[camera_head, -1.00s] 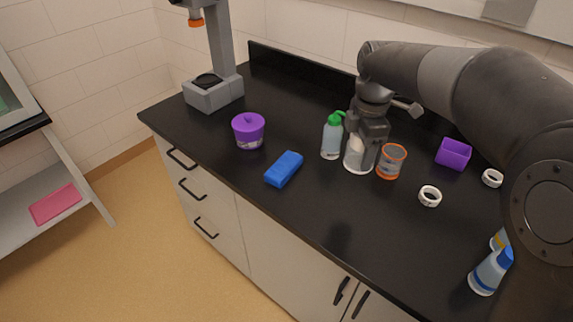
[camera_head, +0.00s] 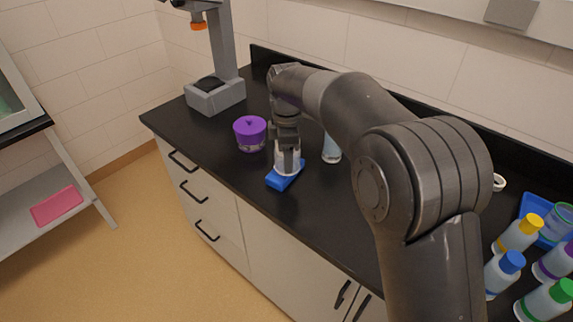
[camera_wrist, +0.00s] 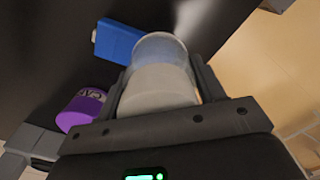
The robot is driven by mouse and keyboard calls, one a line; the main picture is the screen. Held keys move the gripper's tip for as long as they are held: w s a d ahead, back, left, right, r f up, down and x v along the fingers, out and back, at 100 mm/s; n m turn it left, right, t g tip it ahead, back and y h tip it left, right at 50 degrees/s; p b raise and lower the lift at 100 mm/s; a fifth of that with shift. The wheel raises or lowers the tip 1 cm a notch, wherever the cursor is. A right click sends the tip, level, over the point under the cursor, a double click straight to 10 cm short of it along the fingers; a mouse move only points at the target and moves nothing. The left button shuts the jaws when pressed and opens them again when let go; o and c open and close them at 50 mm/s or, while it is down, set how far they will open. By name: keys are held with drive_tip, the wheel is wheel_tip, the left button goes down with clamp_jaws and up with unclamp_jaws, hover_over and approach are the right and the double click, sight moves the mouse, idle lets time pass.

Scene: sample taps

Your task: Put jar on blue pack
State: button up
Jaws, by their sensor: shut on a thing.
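The jar (camera_head: 288,163) is clear with a whitish body. My gripper (camera_head: 288,150) is shut on it and points down at the blue pack (camera_head: 283,181). In the wrist view the jar (camera_wrist: 160,75) sits between the two fingers (camera_wrist: 160,95), and the blue pack (camera_wrist: 115,41) shows beyond it at the upper left. In the head view the jar's base overlaps the pack. I cannot tell whether it touches the pack or is just above it.
A purple-lidded pot (camera_head: 250,134) stands close left of the pack; it also shows in the wrist view (camera_wrist: 82,108). A bottle (camera_head: 331,148) stands to the right. A grey microscope-like stand (camera_head: 215,95) is at the back left. Several capped bottles (camera_head: 518,233) are at the right. The counter front edge is near.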

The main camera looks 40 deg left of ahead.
drive_tip(key=shift+a+f, duration=0.1)
drive_tip(key=shift+f, duration=1.95)
drive_tip(key=o, duration=1)
drive_tip(key=shift+f, duration=0.15)
wheel_tip(320, 180, up, 12)
drive_tip(key=shift+r, duration=0.15)
